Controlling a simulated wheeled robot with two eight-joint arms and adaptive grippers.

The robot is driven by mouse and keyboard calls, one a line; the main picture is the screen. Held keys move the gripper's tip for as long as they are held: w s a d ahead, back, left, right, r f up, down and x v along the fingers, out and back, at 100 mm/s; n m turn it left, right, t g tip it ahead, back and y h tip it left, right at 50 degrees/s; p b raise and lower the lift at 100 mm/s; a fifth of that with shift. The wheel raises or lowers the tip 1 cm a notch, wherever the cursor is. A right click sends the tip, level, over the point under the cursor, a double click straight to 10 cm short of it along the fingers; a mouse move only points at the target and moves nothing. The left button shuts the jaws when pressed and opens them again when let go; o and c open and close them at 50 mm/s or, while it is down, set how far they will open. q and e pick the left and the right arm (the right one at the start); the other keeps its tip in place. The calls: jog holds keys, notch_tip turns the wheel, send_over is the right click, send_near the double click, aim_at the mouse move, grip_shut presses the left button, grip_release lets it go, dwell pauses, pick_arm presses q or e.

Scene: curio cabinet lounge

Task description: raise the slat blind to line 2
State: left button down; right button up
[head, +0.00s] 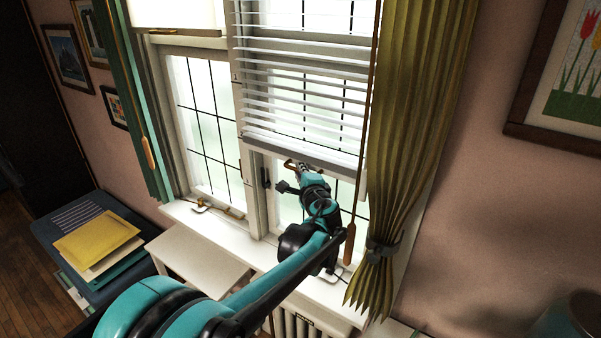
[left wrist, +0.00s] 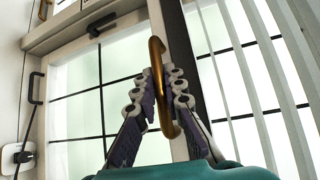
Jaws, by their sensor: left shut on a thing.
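The white slat blind (head: 300,100) hangs over the right window. Its bottom rail (head: 300,149) is partway down the window, with glass showing below. My left gripper (head: 303,168) is just under the rail. In the left wrist view my left gripper (left wrist: 158,95) is shut on a brass loop handle (left wrist: 158,62), which passes between the two fingertips. The handle also shows in the head view (head: 289,164). Small marks (head: 235,78) sit on the window post left of the blind; their numbers are too small to read surely. My right gripper is not in view.
A green curtain (head: 412,130) hangs right of the blind. A wooden cord pull (head: 349,244) hangs beside my left arm. A white sill (head: 222,225) and a small white table (head: 195,262) lie below. A yellow folder (head: 98,238) lies at the left.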

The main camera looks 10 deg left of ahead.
pick_arm(q)
jog(key=c, duration=1.6)
grip_release()
jog(key=v, duration=1.2)
jog(key=shift+f, duration=0.1)
